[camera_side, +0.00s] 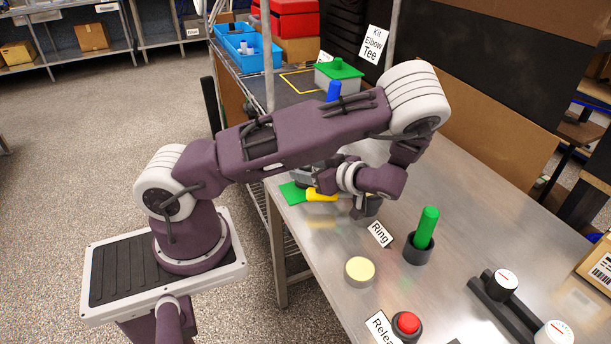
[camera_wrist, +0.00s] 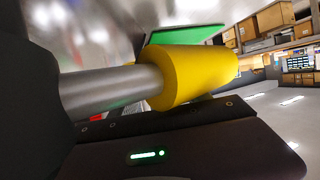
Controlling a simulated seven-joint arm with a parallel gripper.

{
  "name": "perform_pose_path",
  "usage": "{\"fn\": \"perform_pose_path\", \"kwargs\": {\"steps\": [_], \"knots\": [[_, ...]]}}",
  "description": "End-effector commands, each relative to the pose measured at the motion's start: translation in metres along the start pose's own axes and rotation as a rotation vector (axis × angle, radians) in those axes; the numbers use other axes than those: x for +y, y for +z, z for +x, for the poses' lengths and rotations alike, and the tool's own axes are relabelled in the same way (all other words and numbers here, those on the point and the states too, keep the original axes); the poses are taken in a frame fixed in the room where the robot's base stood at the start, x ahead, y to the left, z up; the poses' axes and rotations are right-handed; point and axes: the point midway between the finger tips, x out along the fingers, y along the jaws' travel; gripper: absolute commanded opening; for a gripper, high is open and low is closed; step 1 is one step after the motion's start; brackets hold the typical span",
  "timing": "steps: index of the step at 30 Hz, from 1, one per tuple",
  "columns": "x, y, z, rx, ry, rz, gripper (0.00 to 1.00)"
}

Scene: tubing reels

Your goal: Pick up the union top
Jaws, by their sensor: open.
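No part in view carries the name union top, and I cannot tell for sure which it is. A yellow, slightly tapered cylinder (camera_side: 321,195) with a grey metal shaft (camera_wrist: 112,90) lies on its side close to my gripper (camera_side: 360,210). The yellow cylinder fills the middle of the wrist view (camera_wrist: 190,75), very near the camera. My gripper is low over the steel bench and open. My wrist hides much of the jaws, and I cannot see whether they touch the yellow cylinder.
A green plate (camera_side: 292,193) lies beside the yellow cylinder. Nearby on the bench (camera_side: 465,215) are a Ring card (camera_side: 380,234), a green peg (camera_side: 426,226) in a dark cup, a pale yellow disc (camera_side: 359,270) and a red button (camera_side: 407,322). A green-lidded box (camera_side: 338,75) stands behind.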

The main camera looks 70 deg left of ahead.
Motion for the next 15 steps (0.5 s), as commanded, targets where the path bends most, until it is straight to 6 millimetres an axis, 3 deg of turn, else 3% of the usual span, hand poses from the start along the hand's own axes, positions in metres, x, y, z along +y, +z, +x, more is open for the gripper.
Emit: {"fn": "perform_pose_path", "kwargs": {"steps": [4,12,15], "knots": [[0.0000,0.0000,-0.0003,0.000,0.000,0.000,0.55],[-0.0001,-0.0001,-0.0006,0.000,0.000,0.000,0.02],[-0.0001,-0.0002,-0.0006,0.000,0.000,0.000,0.00]]}}
